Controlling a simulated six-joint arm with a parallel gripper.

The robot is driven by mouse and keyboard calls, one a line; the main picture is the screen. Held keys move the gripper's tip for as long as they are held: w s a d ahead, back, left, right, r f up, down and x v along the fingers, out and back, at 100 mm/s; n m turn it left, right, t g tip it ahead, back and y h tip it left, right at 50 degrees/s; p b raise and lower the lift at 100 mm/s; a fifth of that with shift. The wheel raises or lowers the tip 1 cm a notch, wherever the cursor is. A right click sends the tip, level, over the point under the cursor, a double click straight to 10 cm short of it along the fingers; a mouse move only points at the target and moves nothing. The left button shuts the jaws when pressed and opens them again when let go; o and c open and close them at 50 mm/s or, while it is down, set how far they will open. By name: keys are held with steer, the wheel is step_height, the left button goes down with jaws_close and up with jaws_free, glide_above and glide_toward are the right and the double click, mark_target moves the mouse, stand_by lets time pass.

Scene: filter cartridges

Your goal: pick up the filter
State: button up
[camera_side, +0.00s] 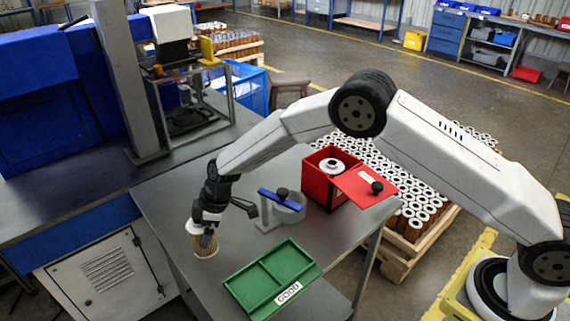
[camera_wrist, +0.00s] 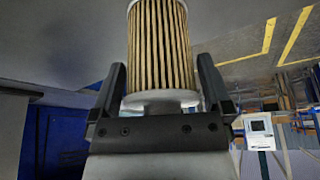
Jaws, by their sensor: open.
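The filter (camera_side: 205,245) is a short cylinder with tan pleats and a pale end cap. In the side view it is at the left part of the grey table, below my gripper (camera_side: 208,228), which partly covers it. I cannot tell whether it rests on the table. In the wrist view the filter (camera_wrist: 160,45) lies between the two dark fingers of my gripper (camera_wrist: 162,78), with its white cap towards the palm. The fingers are open on either side of it, and a small gap shows at the left finger.
A green divided tray (camera_side: 262,268) marked GOOD lies at the table's front. A grey fixture (camera_side: 284,211) with a blue bar stands behind it. A red box (camera_side: 317,191) with a white-topped part inside stands further back. A pallet of filters (camera_side: 390,165) is beyond the table.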

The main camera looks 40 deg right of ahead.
steer(key=c, duration=1)
steer(key=shift+o, duration=0.2)
steer(key=shift+r, duration=0.1)
steer(key=shift+r, duration=0.8)
steer(key=s+d+r, duration=0.5)
steer(key=s+r, duration=0.6)
steer(key=s, duration=0.2)
steer(key=shift+r, duration=0.1)
